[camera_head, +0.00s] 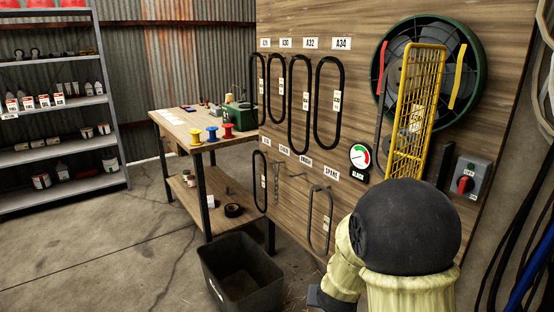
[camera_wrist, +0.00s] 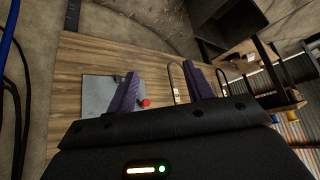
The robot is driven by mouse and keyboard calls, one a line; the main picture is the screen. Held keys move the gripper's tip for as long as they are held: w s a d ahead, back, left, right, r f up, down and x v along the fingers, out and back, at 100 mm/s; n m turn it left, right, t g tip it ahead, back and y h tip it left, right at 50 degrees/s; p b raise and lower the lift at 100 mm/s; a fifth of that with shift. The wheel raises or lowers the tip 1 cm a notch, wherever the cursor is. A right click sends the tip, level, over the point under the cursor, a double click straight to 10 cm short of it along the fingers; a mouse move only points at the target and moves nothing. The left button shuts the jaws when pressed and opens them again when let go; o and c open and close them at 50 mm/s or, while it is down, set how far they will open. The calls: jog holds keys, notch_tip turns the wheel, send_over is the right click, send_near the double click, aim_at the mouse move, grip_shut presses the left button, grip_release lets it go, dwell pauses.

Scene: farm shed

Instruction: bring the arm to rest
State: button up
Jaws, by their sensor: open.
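My arm stands at the lower right of the head view, close in front of the wooden board (camera_head: 300,110). In the wrist view my gripper (camera_wrist: 165,88) shows two purple fingers set wide apart with nothing between them in their grasp. Beyond the fingers is the board (camera_wrist: 75,60) with the grey switch box (camera_wrist: 98,92) and its red knob. In the head view the switch box (camera_head: 466,182) is at the right of the board. The gripper's fingers are not seen in the head view; the arm hides part of the board's lower right.
A black bin (camera_head: 240,272) stands on the floor below. A workbench (camera_head: 170,122) with coloured spools and a grey shelf (camera_head: 110,120) stand at left. Cables hang at far right.

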jog(key=s+d+r+n+g+y, duration=0.1)
jog(key=s+r+g, duration=0.1)
jog(key=s, duration=0.6)
jog(key=s+d+r+n+g, duration=0.1)
jog(key=s+r+g, duration=0.15)
jog(key=s, duration=0.65)
jog(key=w+p+v, duration=0.2)
jog(key=p+v, duration=1.1)
jog(key=w+r+p+v, duration=0.1)
jog(key=w+p+v, duration=0.2)
jog(key=p+v, duration=1)
jog(key=shift+w+p, duration=0.3)
jog(key=shift+w, duration=0.45)
jog(key=shift+c, duration=0.2)
